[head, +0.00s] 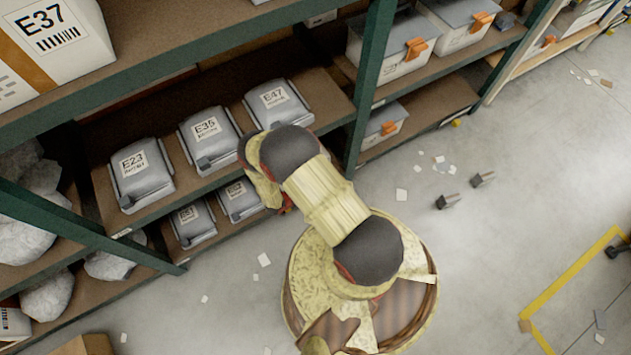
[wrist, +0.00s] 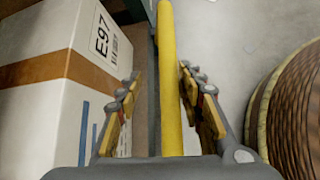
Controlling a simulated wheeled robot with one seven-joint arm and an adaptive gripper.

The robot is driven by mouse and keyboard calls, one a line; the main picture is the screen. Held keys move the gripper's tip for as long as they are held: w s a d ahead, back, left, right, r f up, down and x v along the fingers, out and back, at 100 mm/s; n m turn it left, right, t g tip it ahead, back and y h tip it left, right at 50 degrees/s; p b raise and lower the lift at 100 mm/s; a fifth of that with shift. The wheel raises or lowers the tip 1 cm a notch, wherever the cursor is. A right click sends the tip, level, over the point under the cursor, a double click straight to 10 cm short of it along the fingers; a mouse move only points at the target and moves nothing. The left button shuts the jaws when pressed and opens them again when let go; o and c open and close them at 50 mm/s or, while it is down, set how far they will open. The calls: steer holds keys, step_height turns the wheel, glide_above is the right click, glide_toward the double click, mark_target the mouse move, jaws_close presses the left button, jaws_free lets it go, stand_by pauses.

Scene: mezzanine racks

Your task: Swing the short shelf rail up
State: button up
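The short shelf rail (wrist: 169,80) is a yellow bar in the wrist view, running from the top edge down the middle toward my palm. My gripper (wrist: 160,76) is open, with one finger on each side of the rail. A gap shows between the rail and each finger, narrower on the right. In the head view my arm hides my gripper, and I cannot make out the rail there.
A white box marked E97 (wrist: 40,80) stands close left of my gripper in the wrist view. In the head view, grey lidded bins (head: 142,175) sit on rack shelves, and a green rack post (head: 371,75) rises behind my arm. Floor (head: 500,240) at right is mostly clear.

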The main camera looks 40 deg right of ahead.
steer(key=shift+w+v, duration=0.2)
steer(key=shift+v, duration=0.75)
steer(key=shift+w+a+r, duration=0.1)
steer(key=shift+r, duration=0.1)
steer(key=v, duration=1.1)
steer(key=shift+a, duration=0.25)
steer(key=shift+r, duration=0.1)
